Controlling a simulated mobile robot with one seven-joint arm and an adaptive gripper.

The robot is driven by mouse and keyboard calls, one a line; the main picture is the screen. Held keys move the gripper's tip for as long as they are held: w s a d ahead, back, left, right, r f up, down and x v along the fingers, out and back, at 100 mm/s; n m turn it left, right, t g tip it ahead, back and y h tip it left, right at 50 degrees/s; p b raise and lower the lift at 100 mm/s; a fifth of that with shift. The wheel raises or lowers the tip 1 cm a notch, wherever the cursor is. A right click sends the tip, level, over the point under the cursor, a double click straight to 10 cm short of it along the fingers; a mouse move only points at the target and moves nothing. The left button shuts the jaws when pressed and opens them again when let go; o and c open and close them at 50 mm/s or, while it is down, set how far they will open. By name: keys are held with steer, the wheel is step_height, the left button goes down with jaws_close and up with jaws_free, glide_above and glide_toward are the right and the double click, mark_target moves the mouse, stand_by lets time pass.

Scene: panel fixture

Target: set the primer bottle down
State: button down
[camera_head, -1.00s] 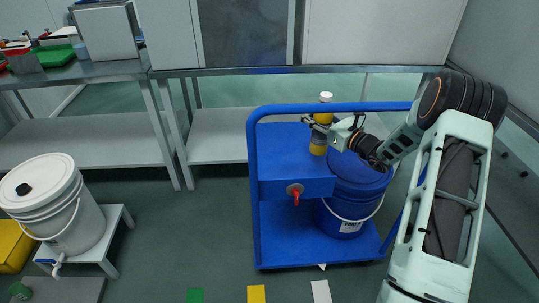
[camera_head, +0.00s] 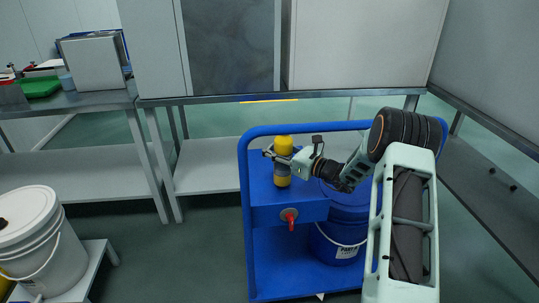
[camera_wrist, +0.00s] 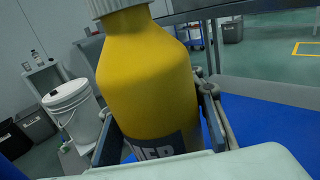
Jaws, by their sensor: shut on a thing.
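The primer bottle (camera_head: 283,171) is yellow with a dark grey label band and looks upright. It is over the left part of the blue cart's (camera_head: 262,201) top deck. In the wrist view the bottle (camera_wrist: 148,80) fills the middle, its white ribbed cap cut off by the top edge and part of the label lettering showing. My gripper (camera_head: 281,155) is shut on the bottle's body from the right, with a finger on either side in the wrist view. The bottle's base appears at or just above the deck; I cannot tell whether it touches.
A blue drum (camera_head: 340,235) stands in the cart behind my arm. A red-handled valve (camera_head: 290,217) is on the cart's front. A blue rail (camera_head: 330,128) runs above the deck. A white bucket (camera_head: 30,240) is at left; a steel bench (camera_head: 215,97) stands behind.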

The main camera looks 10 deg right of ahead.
steer(key=shift+f, duration=0.75)
steer(key=shift+f, duration=0.15)
steer(key=c, duration=1.2)
jaws_free()
steer(key=shift+c, duration=0.2)
steer(key=p+v, duration=0.2)
steer(key=v, duration=1)
